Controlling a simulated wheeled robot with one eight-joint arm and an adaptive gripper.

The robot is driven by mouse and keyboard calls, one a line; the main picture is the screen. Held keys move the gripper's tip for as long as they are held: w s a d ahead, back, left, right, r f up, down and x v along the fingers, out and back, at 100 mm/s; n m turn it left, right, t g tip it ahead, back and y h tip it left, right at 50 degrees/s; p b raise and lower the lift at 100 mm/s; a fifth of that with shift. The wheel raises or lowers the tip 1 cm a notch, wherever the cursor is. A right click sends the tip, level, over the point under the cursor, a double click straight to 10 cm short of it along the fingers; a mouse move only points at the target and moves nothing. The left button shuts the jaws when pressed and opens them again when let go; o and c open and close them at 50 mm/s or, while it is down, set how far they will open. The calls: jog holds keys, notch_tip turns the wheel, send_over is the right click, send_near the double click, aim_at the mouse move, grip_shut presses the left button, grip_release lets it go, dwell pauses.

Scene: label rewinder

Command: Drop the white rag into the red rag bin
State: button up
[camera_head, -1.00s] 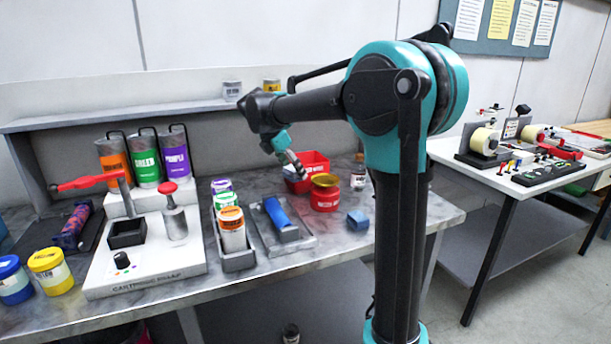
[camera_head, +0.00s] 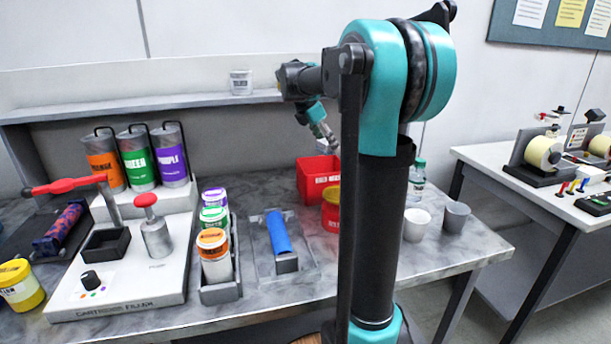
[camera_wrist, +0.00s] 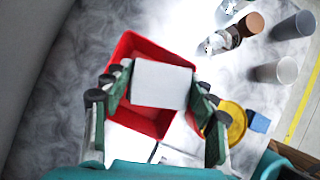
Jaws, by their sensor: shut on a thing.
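The white rag (camera_wrist: 160,84) is a pale square between the fingers of my gripper (camera_wrist: 154,92) in the wrist view. My gripper is shut on it and holds it over the red rag bin (camera_wrist: 124,48). The rag covers much of the bin's opening in that view. In the head view my gripper (camera_head: 324,136) hangs just above the red rag bin (camera_head: 312,183), which stands at the back of the bench. I cannot make out the rag in the head view.
A yellow-lidded red can (camera_wrist: 237,122) stands close beside the bin. To the right are a white cup (camera_head: 416,226), a grey cup (camera_head: 455,217) and a clear bottle (camera_head: 416,180). A shelf (camera_head: 130,108) runs behind. A blue roll in a tray (camera_head: 279,233) lies in front.

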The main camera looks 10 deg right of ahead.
jog(key=shift+w+d, duration=0.25)
jog(key=shift+w, duration=0.05)
jog(key=shift+w+f, duration=0.1)
jog(key=shift+w, duration=0.05)
jog(key=shift+f, duration=2.8)
jog(key=o, duration=1.2)
jog(key=v, duration=1.2)
